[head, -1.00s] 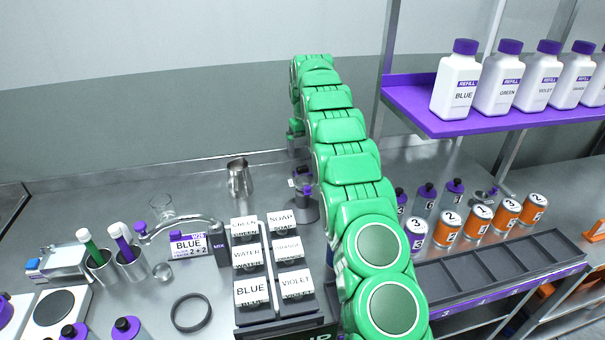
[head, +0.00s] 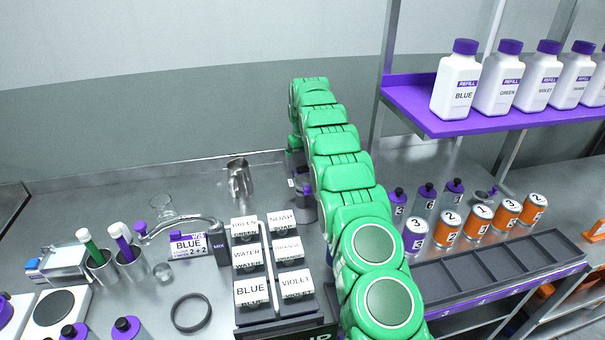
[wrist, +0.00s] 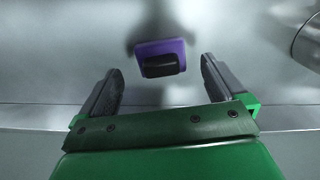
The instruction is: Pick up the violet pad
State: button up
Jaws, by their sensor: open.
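The violet pad (wrist: 175,46) lies on the grey metal surface in the upper middle of the wrist view. It is a small violet plate with a black block-like grip (wrist: 160,66) on it. My gripper (wrist: 161,68) is open, with one dark finger to the left of the pad and one to the right. Nothing is between the fingers in their grasp, and the pad appears just beyond the fingertips. In the head view my green arm reaches toward the back of the counter, and I cannot make out the pad there.
A metal pitcher (head: 239,178) stands left of my arm. A rack of labelled white-topped blocks (head: 293,281) is in front. Purple-capped bottles (head: 424,200) and numbered cans (head: 447,229) stand to the right, below a violet shelf (head: 424,113). A round metal object (wrist: 308,42) is at the wrist view's right edge.

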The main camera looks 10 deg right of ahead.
aim_at(303, 167)
jog(key=shift+w+a+f, duration=0.1)
jog(key=shift+f, duration=1.4)
jog(key=c, duration=1.1)
jog(key=shift+r, duration=0.1)
jog(key=shift+c, duration=0.2)
jog(key=shift+r, duration=1.5)
jog(key=shift+s+r, duration=0.9)
jog(key=s+r, duration=0.8)
jog(key=s, duration=0.4)
jog(key=shift+s+a, duration=0.15)
jog(key=shift+a, duration=0.3)
